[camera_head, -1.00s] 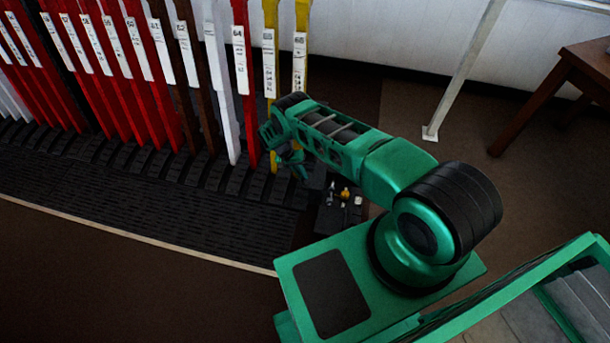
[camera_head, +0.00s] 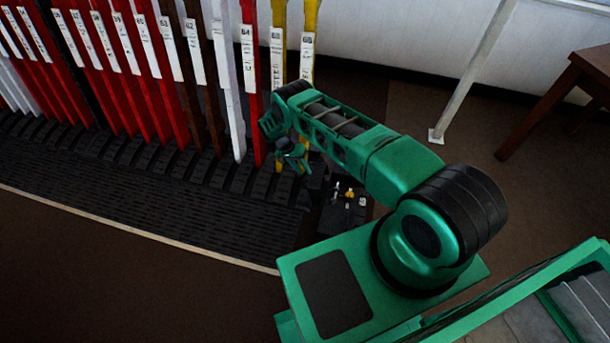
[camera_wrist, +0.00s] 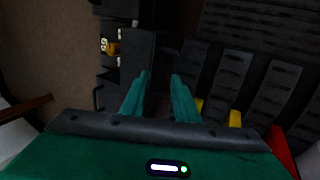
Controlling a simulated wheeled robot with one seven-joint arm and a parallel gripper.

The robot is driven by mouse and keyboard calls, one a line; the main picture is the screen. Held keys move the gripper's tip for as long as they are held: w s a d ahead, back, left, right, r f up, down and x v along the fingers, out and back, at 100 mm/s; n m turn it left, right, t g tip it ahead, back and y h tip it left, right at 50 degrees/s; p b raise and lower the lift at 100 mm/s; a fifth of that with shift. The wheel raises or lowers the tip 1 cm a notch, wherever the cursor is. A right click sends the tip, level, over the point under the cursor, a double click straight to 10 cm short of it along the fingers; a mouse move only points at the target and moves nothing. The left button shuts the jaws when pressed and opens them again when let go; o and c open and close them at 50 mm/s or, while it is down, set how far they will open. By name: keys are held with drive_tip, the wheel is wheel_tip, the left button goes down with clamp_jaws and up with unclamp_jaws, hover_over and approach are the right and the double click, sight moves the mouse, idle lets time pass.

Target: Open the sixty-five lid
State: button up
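My gripper (camera_head: 293,156) is low at the foot of the yellow levers, at the right end of the lever row. In the wrist view its two green fingers (camera_wrist: 160,76) are apart, with nothing seen held between them. A dark box-like part (camera_wrist: 137,60) lies below and beyond the left finger; I cannot tell whether they touch. A yellow lever (camera_head: 278,45) has a white plate that seems to read 65, and another yellow lever (camera_head: 308,45) stands to its right with a hard-to-read plate. No lid marked sixty-five can be made out; the dark parts blend together.
Dark fittings with small yellow and white pieces (camera_head: 348,194) stand right of the gripper. The red lever 64 (camera_head: 252,100) and a white lever (camera_head: 233,110) are close on its left. A grey post (camera_head: 465,75) and a wooden table (camera_head: 560,100) stand right, with open floor between.

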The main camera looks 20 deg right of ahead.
drive_tip(key=v, duration=0.7)
drive_tip(key=shift+a, duration=0.2)
clamp_jaws()
wheel_tip(320, 180, down, 13)
drive_tip(key=a+n+t+y, duration=0.2)
drive_tip(key=n+t+y, duration=0.15)
drive_tip(key=n, duration=1.45)
drive_tip(key=shift+s+d+r+g, duration=0.15)
drive_tip(key=shift+s+d+r, duration=0.05)
drive_tip(key=shift+d, duration=0.4)
drive_tip(key=shift+s+d+r+g, duration=0.15)
drive_tip(key=shift+s+d+r, duration=0.1)
drive_tip(key=shift+d, duration=0.3)
drive_tip(key=shift+s+d+r+g, duration=0.1)
drive_tip(key=shift+s+d+g, duration=0.1)
drive_tip(key=shift+d, duration=0.4)
